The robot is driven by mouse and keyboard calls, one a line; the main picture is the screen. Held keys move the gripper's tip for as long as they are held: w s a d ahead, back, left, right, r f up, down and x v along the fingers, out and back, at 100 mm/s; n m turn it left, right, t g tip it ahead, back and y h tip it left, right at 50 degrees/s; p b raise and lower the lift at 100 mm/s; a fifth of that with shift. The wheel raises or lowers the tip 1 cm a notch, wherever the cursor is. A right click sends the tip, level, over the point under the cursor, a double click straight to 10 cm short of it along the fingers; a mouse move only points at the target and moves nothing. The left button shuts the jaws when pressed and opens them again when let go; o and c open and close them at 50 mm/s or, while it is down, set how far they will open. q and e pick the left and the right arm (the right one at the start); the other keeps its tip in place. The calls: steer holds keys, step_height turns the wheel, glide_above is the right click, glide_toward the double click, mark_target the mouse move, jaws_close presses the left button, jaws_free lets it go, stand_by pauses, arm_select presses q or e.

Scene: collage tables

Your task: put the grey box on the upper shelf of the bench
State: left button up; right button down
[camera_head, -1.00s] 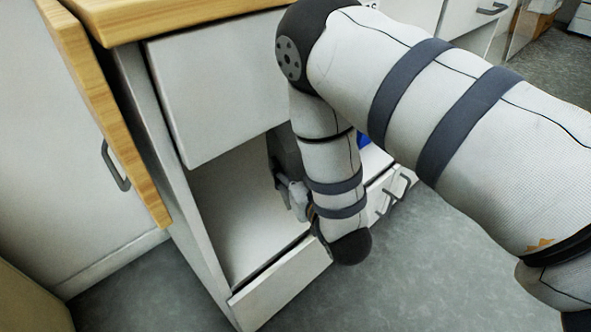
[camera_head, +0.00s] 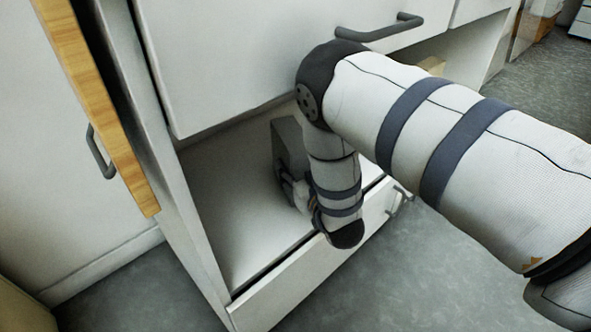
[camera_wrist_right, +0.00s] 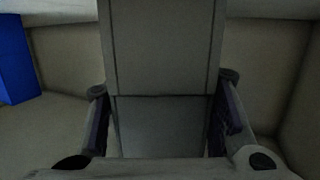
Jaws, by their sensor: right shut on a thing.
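The grey box (camera_head: 290,146) stands in the open white compartment of the bench, partly hidden by my right arm. My right gripper (camera_head: 295,190) is shut on the grey box, near the front of the compartment. In the right wrist view the box (camera_wrist_right: 163,55) fills the space between the two fingers (camera_wrist_right: 163,105), one on each side. The compartment floor (camera_head: 235,215) is a pale shelf board; whether the box touches it, I cannot tell. My left gripper is not in view.
A closed drawer front (camera_head: 240,60) with a dark handle hangs above the opening. A lower front (camera_head: 300,285) lies below it. A wood edge (camera_head: 100,110) runs along the left. In the right wrist view a blue object (camera_wrist_right: 14,60) stands left of the box.

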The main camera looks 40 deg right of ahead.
steer(key=shift+f, duration=0.1)
steer(key=c, duration=0.8)
jaws_free()
steer(key=shift+o, duration=0.2)
